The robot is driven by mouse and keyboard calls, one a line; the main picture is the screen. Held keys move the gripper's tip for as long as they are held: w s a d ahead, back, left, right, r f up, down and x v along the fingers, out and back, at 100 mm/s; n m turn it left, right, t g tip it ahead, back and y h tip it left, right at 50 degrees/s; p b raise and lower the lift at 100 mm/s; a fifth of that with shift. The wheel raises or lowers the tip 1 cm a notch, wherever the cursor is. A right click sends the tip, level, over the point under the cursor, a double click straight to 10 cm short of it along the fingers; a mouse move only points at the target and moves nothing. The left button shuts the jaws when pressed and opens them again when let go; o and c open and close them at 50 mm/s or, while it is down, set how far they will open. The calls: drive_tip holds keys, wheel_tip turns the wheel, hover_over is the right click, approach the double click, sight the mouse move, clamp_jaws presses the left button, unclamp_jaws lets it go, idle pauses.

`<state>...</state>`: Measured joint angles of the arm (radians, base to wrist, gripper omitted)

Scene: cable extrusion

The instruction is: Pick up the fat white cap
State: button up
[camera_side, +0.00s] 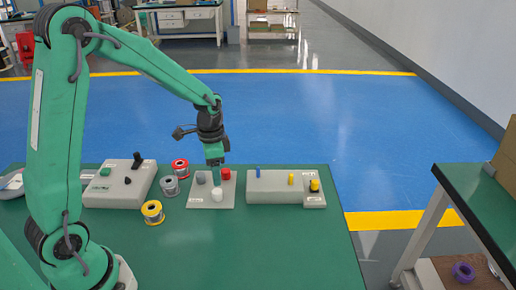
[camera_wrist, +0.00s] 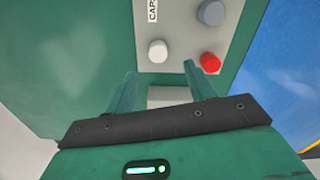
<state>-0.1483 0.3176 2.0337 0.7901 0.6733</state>
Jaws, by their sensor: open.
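The fat white cap (camera_side: 217,194) stands upright near the front edge of a light grey plate (camera_side: 195,201) on the green table. It also shows in the wrist view (camera_wrist: 158,51), beyond my fingertips and roughly in line with the space between them. A grey cap (camera_side: 200,177) and a red cap (camera_side: 226,173) stand on the same plate; the wrist view shows the grey cap (camera_wrist: 211,13) and the red cap (camera_wrist: 210,62), the red one near my right finger. My gripper (camera_side: 214,163) is over the plate, open and empty; its fingers (camera_wrist: 160,72) are spread in the wrist view.
A grey block (camera_side: 268,188) with blue, yellow and black pieces is to the right. Another block (camera_side: 118,188) with green and black parts is to the left. Red, grey and yellow wire spools (camera_side: 153,212) lie between. The table's front middle (camera_side: 265,245) is clear.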

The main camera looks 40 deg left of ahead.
sight(216, 191)
drive_tip(key=shift+s+f, duration=0.2)
drive_tip(key=shift+f, duration=3.55)
drive_tip(key=shift+c, duration=0.4)
drive_tip(key=c, duration=1)
